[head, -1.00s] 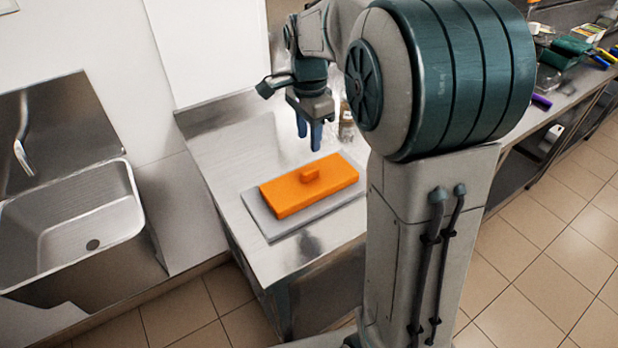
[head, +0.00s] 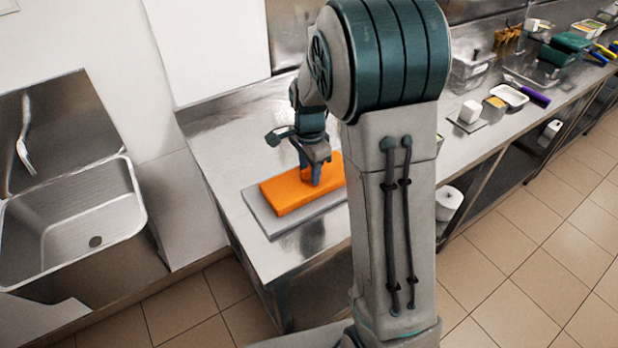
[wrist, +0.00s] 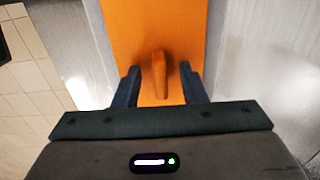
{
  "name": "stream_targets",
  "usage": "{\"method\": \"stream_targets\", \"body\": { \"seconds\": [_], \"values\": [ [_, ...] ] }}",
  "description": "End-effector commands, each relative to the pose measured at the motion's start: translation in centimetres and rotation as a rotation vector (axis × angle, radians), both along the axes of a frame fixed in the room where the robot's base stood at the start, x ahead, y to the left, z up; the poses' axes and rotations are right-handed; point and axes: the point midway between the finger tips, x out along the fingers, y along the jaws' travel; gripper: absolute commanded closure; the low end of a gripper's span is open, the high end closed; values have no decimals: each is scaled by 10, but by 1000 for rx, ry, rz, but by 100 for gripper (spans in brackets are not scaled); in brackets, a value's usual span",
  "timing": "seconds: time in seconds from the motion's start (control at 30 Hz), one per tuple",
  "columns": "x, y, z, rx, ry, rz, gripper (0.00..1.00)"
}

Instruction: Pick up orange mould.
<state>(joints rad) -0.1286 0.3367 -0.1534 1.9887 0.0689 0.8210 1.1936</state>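The orange mould (head: 286,193) is a flat rectangular block with a raised handle on top. It lies on a grey slab (head: 262,214) on the steel counter, and my arm hides its right end in the head view. My gripper (head: 311,174) is down at the handle, its fingers pointing at the mould. In the wrist view the orange mould (wrist: 150,28) runs away from the gripper, and its handle (wrist: 159,75) stands between the two blue fingers of my gripper (wrist: 160,86). The fingers are apart, with a visible gap on each side of the handle.
A steel sink (head: 75,215) with a tap is at the left. The steel counter (head: 225,150) is bare behind the mould. Another counter at the right holds containers, including a white block (head: 469,112) and a white tray (head: 510,96).

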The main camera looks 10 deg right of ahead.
Motion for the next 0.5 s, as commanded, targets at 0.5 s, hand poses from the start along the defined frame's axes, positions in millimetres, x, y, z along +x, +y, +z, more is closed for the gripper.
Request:
{"method": "stream_targets", "body": {
  "seconds": [0.5],
  "values": [
    [0,0,0,0,0,0,100]
  ]
}}
